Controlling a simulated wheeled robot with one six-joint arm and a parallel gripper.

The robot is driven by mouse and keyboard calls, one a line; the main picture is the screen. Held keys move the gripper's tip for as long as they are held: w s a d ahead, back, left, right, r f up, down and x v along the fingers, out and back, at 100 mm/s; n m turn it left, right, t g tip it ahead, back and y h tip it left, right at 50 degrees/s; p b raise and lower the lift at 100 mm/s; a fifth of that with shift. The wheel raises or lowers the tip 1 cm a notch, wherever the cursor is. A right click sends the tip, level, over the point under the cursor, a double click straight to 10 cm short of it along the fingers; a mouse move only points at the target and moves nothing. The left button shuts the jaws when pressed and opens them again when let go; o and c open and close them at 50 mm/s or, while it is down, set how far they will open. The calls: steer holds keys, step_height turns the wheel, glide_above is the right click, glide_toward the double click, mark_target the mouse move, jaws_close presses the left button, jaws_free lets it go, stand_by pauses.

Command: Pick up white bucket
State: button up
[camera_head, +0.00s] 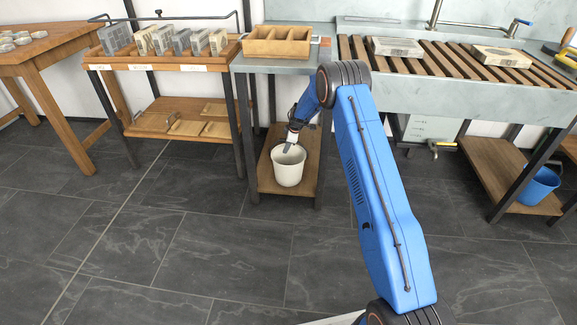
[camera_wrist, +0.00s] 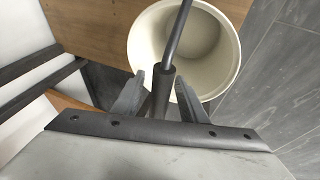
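The white bucket (camera_head: 288,173) stands upright on the low wooden shelf under the middle table. My gripper (camera_head: 289,148) reaches down to it from above, at its rim in the head view. In the wrist view the bucket (camera_wrist: 215,75) is seen from above and looks empty. A dark rod with a thicker grip, which looks like its handle (camera_wrist: 176,45), runs between the fingers of my gripper (camera_wrist: 160,88). The fingers are apart, with a small gap beside the handle. Whether either finger touches it lower down is hidden.
The lower shelf (camera_head: 268,182) has a table leg at each front corner. A wooden tray (camera_head: 278,45) is on the tabletop above. A slatted bench (camera_head: 455,75) stands right and a rack of blocks (camera_head: 165,60) left. A blue bucket (camera_head: 541,185) sits far right. The front floor is clear.

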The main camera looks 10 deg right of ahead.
steer(key=shift+w+f, duration=0.15)
steer(key=shift+f, duration=0.05)
jaws_close()
steer(key=shift+r, duration=0.1)
